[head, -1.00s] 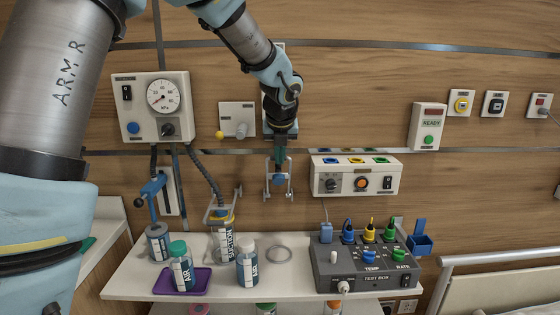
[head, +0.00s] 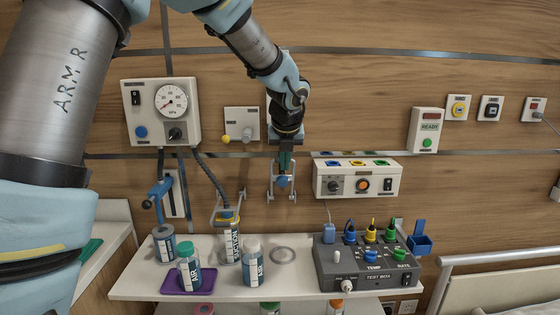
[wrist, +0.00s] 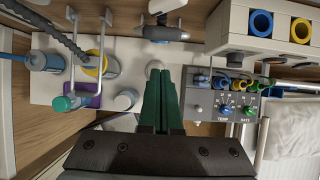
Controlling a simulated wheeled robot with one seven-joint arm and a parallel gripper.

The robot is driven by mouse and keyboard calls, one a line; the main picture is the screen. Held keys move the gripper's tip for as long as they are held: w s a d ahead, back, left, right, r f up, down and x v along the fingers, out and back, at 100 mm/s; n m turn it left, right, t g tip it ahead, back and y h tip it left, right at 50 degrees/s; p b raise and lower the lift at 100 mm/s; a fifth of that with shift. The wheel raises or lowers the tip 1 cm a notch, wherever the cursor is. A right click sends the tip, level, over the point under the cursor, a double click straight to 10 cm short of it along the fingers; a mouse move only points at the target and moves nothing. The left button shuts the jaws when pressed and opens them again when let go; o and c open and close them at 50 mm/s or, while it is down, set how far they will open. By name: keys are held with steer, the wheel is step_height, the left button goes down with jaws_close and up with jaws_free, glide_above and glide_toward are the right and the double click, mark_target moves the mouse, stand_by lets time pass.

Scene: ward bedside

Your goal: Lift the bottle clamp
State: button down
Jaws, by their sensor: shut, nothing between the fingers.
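A grey metal bracket with a blue knob (head: 282,181) and two upturned prongs hangs at the wall rail; I take it for the bottle clamp. It also shows at the top of the wrist view (wrist: 166,31). My gripper (head: 286,162) points down just above and in front of the blue knob, overlapping the bracket's top in the head view. Its green fingers (wrist: 163,82) are together and empty in the wrist view. I cannot tell whether they touch the bracket. A similar wire frame (head: 227,213) with a yellow band surrounds the suction bottle (head: 233,243) on the left.
A shelf (head: 290,286) below carries an AIR bottle (head: 253,264), another on a purple tray (head: 176,282), a grey ring (head: 283,254) and a test box (head: 372,274). A wall panel (head: 350,184) sits close right of the bracket. A hose (head: 213,178) hangs left.

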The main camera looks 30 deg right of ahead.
step_height(320, 180, up, 9)
steer(key=w+d+b, duration=0.1)
steer(key=w+b, duration=0.1)
steer(key=shift+w+d+r, duration=0.15)
steer(key=shift+w, duration=0.2)
